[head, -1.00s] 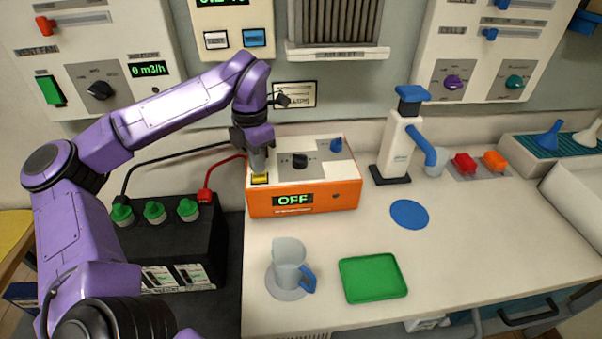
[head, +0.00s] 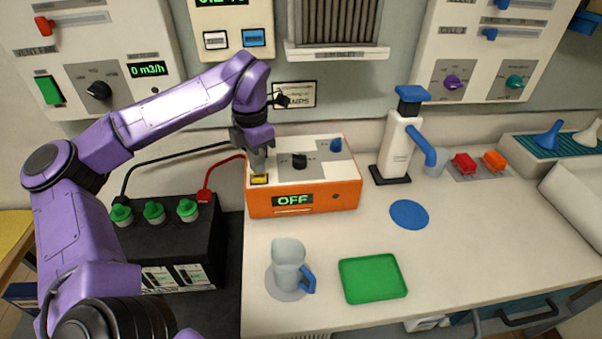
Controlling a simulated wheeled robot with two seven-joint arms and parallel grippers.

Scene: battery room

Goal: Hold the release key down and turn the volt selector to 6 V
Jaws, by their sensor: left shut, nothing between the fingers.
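The orange charger box (head: 345,196) stands at the back left of the bench, its display (head: 293,200) reading OFF. A yellow key (head: 260,179) sits at the left of its top face, probably the release key. A black knob (head: 299,161) sits mid-panel, probably the volt selector; its scale is too small to read. A blue knob (head: 336,145) sits at the panel's back right. My left gripper (head: 259,170) is shut and empty, pointing down at the yellow key. Its tips are at or just above the key; I cannot tell whether they press it. My right gripper is not in view.
A jug (head: 288,258) and a green tray (head: 374,279) stand in front of the box. A white dispenser (head: 395,150) with a blue arm stands to its right. The black battery (head: 195,245) with red and black cables is at left. The bench's right front is clear.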

